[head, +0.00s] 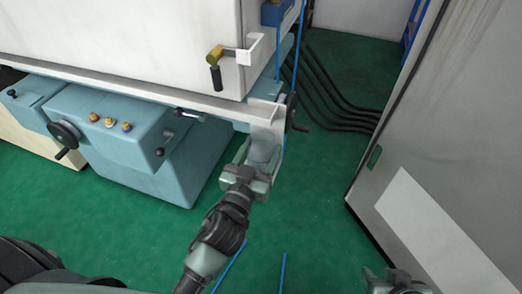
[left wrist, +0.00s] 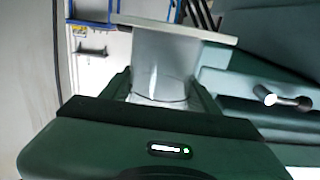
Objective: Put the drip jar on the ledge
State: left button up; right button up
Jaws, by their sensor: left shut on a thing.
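My left gripper (head: 252,164) is shut on the drip jar (head: 263,148), a pale grey, round-sided vessel, beside the right end of the machine. The jar also shows between the fingers in the left wrist view (left wrist: 160,70). A long pale ledge (head: 150,92) runs along the machine's front, and its right end lies just above the jar in the head view. A pale flat plate (left wrist: 178,29) lies across the jar's far end in the left wrist view. I cannot tell whether jar and ledge touch. My right gripper (head: 395,283) is partly cut off at the bottom edge.
The blue machine base (head: 135,145) has a handwheel (head: 65,132) and several knobs. A brass-and-black handle (head: 215,68) sticks out above the ledge. A grey cabinet (head: 440,130) stands on the right. Black cables (head: 335,112) lie behind.

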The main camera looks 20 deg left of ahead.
pick_arm(q)
jog(key=shift+f, duration=0.1)
jog(key=o, duration=1.4)
pick_arm(e)
jog(key=shift+w+a+r, duration=0.15)
jog(key=shift+w+r, duration=0.05)
jog(key=shift+w, duration=0.15)
